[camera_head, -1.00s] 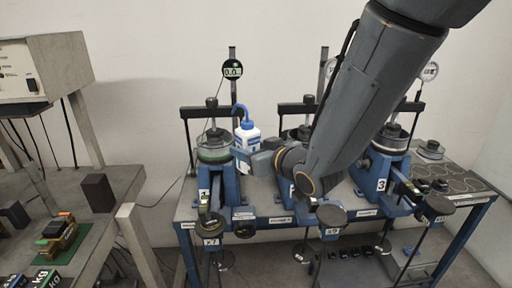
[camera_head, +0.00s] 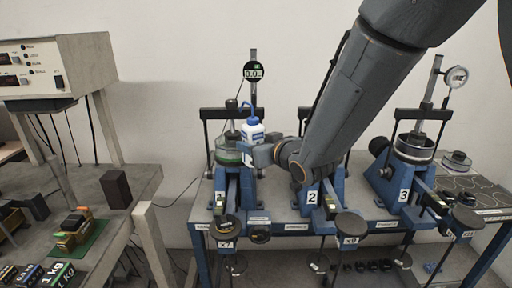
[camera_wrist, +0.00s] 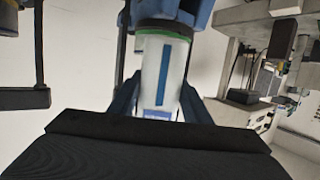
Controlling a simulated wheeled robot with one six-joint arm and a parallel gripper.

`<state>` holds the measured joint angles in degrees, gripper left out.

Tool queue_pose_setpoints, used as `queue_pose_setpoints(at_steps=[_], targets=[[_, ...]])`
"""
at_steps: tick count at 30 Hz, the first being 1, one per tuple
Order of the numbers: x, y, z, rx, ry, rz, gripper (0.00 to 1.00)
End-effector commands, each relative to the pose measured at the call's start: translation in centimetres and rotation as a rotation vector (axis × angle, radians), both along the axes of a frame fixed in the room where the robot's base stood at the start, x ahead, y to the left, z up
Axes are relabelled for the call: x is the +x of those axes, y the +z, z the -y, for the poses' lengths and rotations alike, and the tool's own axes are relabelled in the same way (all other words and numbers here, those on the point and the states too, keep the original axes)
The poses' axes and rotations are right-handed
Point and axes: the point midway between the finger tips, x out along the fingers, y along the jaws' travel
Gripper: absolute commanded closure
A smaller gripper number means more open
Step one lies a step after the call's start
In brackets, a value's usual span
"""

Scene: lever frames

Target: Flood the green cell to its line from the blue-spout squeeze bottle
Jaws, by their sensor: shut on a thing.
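The squeeze bottle (camera_head: 252,132) is white with a blue cap and a hooked blue spout (camera_head: 244,106). It is roughly upright. My gripper (camera_head: 261,153) is shut on it from the right. The green cell (camera_head: 228,157) is the green-banded round cell on frame 1, just left of and below the bottle. The spout hooks left above the cell's right side; its exact alignment is unclear. In the wrist view the bottle's white body with a blue strip (camera_wrist: 160,70) stands between my fingers. The cell's line and liquid level cannot be made out.
A dial gauge (camera_head: 253,71) on a post rises close behind the bottle. Frame 2 (camera_head: 312,198) stands partly behind my arm, and frame 3 (camera_head: 404,195) is farther right. A side bench (camera_head: 140,185) with an instrument box (camera_head: 60,65) is at the left.

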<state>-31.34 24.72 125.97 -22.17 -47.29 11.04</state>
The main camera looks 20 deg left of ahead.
Motion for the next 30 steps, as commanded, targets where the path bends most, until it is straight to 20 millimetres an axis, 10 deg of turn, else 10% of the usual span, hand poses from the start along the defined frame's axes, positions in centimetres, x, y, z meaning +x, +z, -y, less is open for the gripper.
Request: queue_pose_setpoints(at_steps=[30], targets=[[0.3, -1.6, -1.5, -0.001, 0.001, 0.001, 0.69]])
